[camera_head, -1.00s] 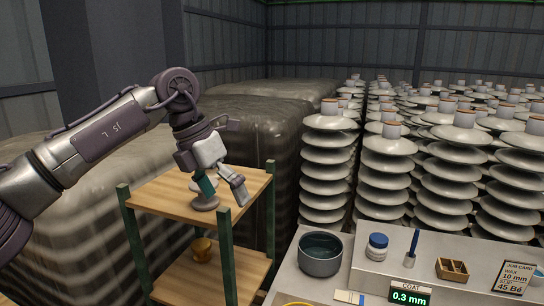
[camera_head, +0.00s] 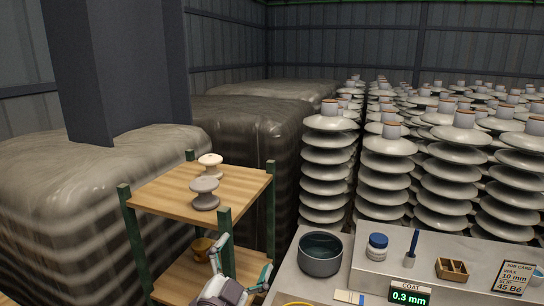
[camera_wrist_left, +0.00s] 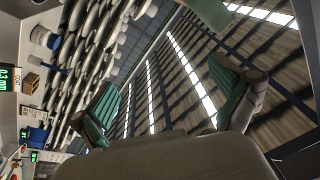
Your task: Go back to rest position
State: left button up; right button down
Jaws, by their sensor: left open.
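My left gripper (camera_head: 243,262) shows at the bottom of the head view, in front of the wooden shelf stand. Its two fingers point up and are spread apart with nothing between them. The left wrist view shows the same open fingers with teal pads (camera_wrist_left: 170,100), with the shed roof behind them. My right gripper is in neither view. A grey spool-shaped piece (camera_head: 204,194) stands upright on the top shelf (camera_head: 158,197), apart from my gripper. A white spool-shaped piece (camera_head: 210,164) stands behind it.
A brass-coloured piece (camera_head: 201,248) sits on the lower shelf. To the right is a bench (camera_head: 285,287) with a dark pot (camera_head: 320,254), a blue-lidded jar (camera_head: 377,246), a brush (camera_head: 412,245) and a wooden box (camera_head: 452,269). Tall insulator stacks (camera_head: 330,160) fill the back right.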

pick_arm(q)
jog(key=s+a+f+n+g+y, duration=0.35)
jog(key=s+a+f, duration=0.2)
jog(key=f, duration=0.45)
jog(key=s+a+f+n+g+y, duration=0.3)
jog(key=s+a+f+n+g, duration=0.15)
jog(key=s+f, duration=0.4)
jog(key=s+a+f+n+g, duration=0.1)
jog(key=s+a+f+g, duration=0.3)
jog(key=s, duration=0.5)
jog(key=s+a+f+g, duration=0.1)
jog(key=s+f+g, duration=0.3)
jog(key=s+f, duration=0.3)
notch_tip(320, 180, down, 24)
jog(key=s+g, duration=0.1)
jog(key=s, duration=0.1)
jog(key=s+a+f+g+b, duration=0.1)
jog(key=s+a+f, duration=0.2)
jog(key=s+f, duration=1.3)
jog(key=shift+s+f, duration=0.25)
jog(key=shift+f, duration=0.65)
jog(key=shift+y, duration=0.25)
